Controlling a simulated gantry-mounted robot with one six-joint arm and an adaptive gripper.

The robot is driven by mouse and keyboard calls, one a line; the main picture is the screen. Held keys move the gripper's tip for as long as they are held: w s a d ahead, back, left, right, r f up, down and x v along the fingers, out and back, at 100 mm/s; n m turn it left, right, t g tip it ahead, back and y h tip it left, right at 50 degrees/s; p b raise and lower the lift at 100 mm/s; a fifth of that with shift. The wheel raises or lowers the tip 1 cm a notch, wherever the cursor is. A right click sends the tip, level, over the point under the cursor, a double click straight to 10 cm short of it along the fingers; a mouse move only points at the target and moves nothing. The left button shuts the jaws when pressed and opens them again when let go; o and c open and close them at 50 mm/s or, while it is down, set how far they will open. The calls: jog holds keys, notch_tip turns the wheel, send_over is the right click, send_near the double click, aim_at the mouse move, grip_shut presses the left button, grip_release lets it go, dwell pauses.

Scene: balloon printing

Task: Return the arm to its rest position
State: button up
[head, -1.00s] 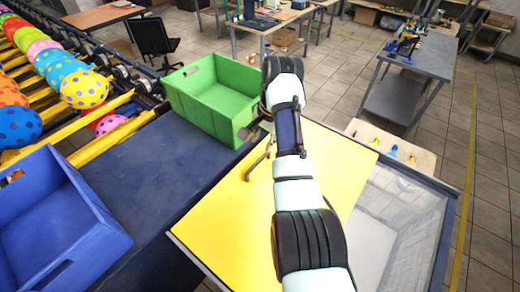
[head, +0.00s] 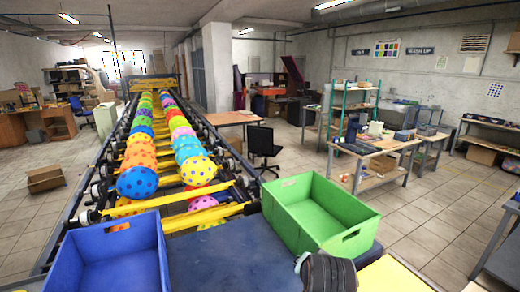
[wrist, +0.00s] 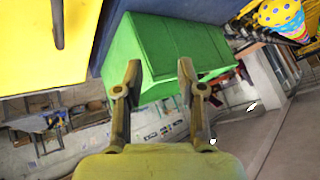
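My gripper (wrist: 160,76) shows in the wrist view with its two fingers apart and nothing between them. Beyond the fingertips is the outer side of the green crate (wrist: 150,45); the gap between them is hard to judge. In the head view only a black and white part of my arm (head: 328,272) shows at the bottom edge, and the gripper is out of that view. The green crate (head: 345,238) there looks empty. A blue crate (head: 90,238) at the lower left also looks empty.
Spotted balloons (head: 137,182) lie in rows on the conveyor (head: 105,170) behind the crates. A dark blue surface (head: 230,262) between the crates is clear. A yellow panel (head: 392,276) shows at the bottom right, and also in the wrist view (wrist: 40,45).

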jog(key=s+a+r+n+t, duration=0.7)
jog(key=s+a+r+t, duration=0.3)
jog(key=s+a, duration=0.4)
jog(key=s+f+g+p, duration=0.2)
jog(key=s+f+g, duration=0.4)
jog(key=s+f, duration=0.35)
notch_tip(320, 180, up, 12)
jog(key=d+p, duration=0.1)
jog(key=p, duration=0.9)
jog(key=shift+w+y+p, duration=0.35)
jog(key=shift+y+p, duration=0.05)
jog(key=shift+f, duration=0.15)
